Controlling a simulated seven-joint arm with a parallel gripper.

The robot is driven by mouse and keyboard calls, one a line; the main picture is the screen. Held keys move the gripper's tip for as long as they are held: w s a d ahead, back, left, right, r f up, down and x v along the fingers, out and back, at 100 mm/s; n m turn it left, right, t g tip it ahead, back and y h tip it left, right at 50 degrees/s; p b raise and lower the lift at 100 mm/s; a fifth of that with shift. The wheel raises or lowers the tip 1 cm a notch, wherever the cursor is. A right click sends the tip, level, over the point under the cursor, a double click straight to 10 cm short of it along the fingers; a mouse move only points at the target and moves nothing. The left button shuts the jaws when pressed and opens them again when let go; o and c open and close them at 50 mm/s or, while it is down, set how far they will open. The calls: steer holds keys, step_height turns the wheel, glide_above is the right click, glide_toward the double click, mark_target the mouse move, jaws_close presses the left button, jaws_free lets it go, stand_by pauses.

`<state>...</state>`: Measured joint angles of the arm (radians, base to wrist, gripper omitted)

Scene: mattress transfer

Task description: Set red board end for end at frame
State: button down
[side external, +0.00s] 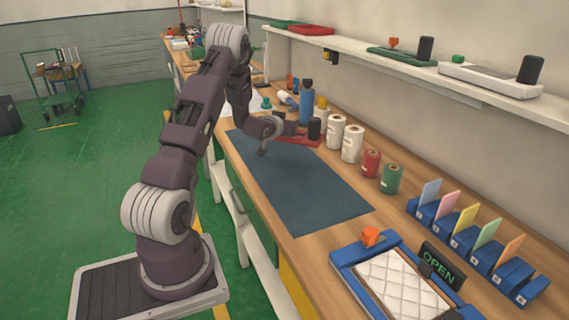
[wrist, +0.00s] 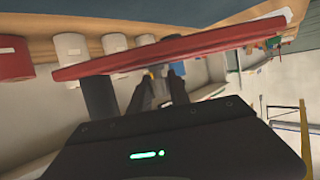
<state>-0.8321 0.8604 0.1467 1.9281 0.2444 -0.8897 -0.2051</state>
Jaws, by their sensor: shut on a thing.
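The red board (side external: 298,139) is over the far part of the dark blue mat, partly hidden by my arm. In the wrist view the red board (wrist: 175,50) runs as a long bar across the picture, tilted up to the right. My gripper (wrist: 160,78) is shut on it near its middle, with the dark fingers reaching its lower edge. In the side view my gripper (side external: 285,131) is small and its fingers are hard to make out. The blue frame (side external: 345,254) lies at the near end of the bench, with a white quilted mattress (side external: 405,285) in it.
The mat (side external: 300,190) is bare in its middle. White rolls (side external: 352,144), a red roll (side external: 371,163), a green roll (side external: 391,178) and a blue bottle (side external: 306,105) stand along the wall side. An OPEN sign (side external: 443,264) and blue card holders (side external: 465,240) stand near the frame.

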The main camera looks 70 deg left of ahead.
steer(key=f, duration=1)
steer(key=shift+s+a, duration=0.1)
steer(key=shift+a, duration=0.2)
steer(key=shift+f, duration=0.2)
steer(key=c, duration=1.2)
jaws_free()
steer(key=shift+c, duration=0.2)
